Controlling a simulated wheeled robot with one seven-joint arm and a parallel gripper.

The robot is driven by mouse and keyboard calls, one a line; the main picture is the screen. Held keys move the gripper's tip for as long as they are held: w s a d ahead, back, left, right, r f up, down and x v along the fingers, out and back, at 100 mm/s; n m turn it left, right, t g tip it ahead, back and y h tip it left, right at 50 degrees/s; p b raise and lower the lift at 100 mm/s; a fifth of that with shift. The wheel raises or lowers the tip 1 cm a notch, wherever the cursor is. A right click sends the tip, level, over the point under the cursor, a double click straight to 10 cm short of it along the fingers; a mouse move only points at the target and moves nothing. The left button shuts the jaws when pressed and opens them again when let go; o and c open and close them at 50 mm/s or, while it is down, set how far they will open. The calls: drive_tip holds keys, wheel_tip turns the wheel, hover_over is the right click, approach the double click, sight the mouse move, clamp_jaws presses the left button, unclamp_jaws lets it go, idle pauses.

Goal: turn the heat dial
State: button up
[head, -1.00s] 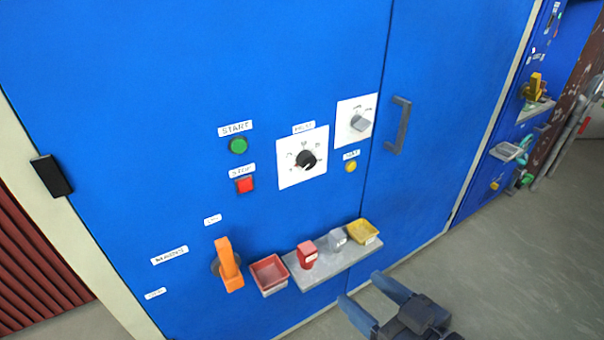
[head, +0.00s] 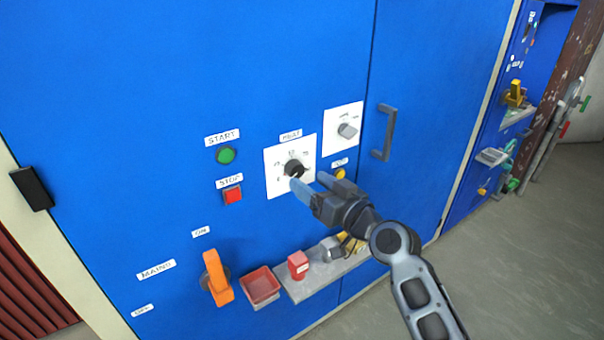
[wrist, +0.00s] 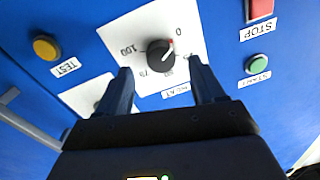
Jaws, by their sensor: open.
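The heat dial is a round black knob (head: 294,168) on a white square plate (head: 273,160) with a scale, on the blue cabinet front. In the wrist view the knob (wrist: 161,54) shows between and beyond my two fingertips, with a red mark on its rim near the 0. My gripper (head: 309,183) is open in front of the plate's lower right; it also shows in the wrist view (wrist: 163,82). Its blue fingers stand on either side of the knob's line and nothing is between them. I cannot tell whether either finger touches the plate.
A second plate with a grey knob (head: 347,131) and a yellow button (head: 340,174) are close right. The green start button (head: 226,156) and red stop button (head: 233,195) are left. Below are an orange lever (head: 216,278) and a grey shelf (head: 310,286) holding small items.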

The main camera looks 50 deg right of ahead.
sight(297, 173)
drive_tip(key=shift+p+x, duration=0.3)
drive_tip(key=shift+x, duration=1.7)
drive_tip(key=shift+c, duration=0.3)
drive_tip(key=c, duration=1)
drive_tip(key=shift+m, duration=0.4)
drive_tip(key=m, duration=0.5)
drive_tip(key=shift+a+m, duration=0.15)
drive_tip(key=shift+m, duration=0.15)
drive_tip(key=m+p, duration=0.1)
drive_tip(key=m, duration=0.4)
drive_tip(key=shift+m+h, duration=0.3)
drive_tip(key=shift+m, duration=0.1)
